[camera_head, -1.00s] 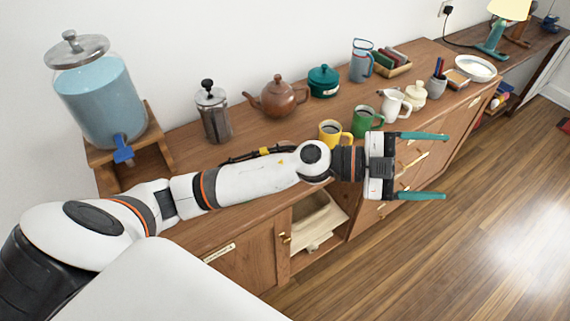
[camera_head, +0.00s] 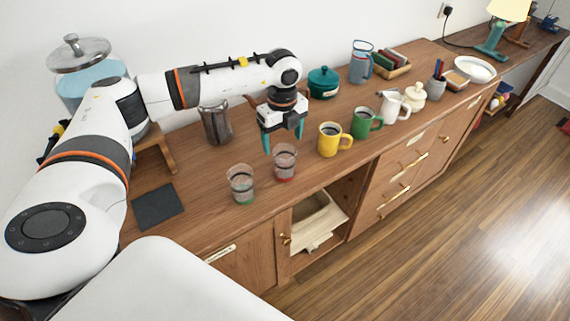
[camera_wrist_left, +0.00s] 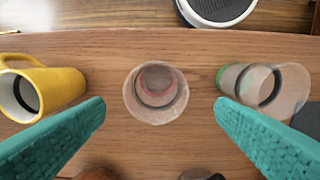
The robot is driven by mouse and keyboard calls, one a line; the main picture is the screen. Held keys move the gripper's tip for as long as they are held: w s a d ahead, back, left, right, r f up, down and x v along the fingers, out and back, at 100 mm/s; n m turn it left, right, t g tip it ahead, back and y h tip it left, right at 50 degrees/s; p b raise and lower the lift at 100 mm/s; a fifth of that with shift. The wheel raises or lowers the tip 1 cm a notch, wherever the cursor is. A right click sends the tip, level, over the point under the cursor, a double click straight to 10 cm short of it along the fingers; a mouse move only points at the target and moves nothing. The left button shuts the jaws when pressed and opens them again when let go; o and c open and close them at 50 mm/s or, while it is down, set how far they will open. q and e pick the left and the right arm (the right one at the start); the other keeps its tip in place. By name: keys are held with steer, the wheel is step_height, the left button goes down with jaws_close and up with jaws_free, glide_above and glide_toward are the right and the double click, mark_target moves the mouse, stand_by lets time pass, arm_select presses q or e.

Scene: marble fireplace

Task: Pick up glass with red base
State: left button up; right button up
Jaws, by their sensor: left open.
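The glass with the red base (camera_head: 284,163) stands upright on the wooden sideboard, left of the yellow mug. In the left wrist view this glass (camera_wrist_left: 156,92) is seen from above, centred between the fingers and beyond their tips. My left gripper (camera_head: 283,144) points down just behind and above it, with teal fingers spread. In the left wrist view my left gripper (camera_wrist_left: 160,108) is open and empty, with clear space on both sides of the glass. A second glass with a green base (camera_head: 242,184) stands to the left. My right gripper is not in view.
A yellow mug (camera_head: 332,140) and a green mug (camera_head: 364,123) stand to the right. A french press (camera_head: 216,124) stands behind. A dark square mat (camera_head: 158,206) lies left.

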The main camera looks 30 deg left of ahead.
mark_target(285, 156)
arm_select(q)
step_height(285, 156, down, 3)
steer(key=shift+r, duration=0.1)
steer(key=f, duration=0.1)
steer(key=f+p, duration=0.1)
steer(key=f, duration=0.1)
steer(key=f+p, duration=0.1)
steer(key=shift+d+f, duration=0.15)
steer(key=shift+d, duration=0.15)
steer(key=shift+w+f, duration=0.1)
steer(key=shift+f, duration=0.4)
steer(key=c, duration=1.2)
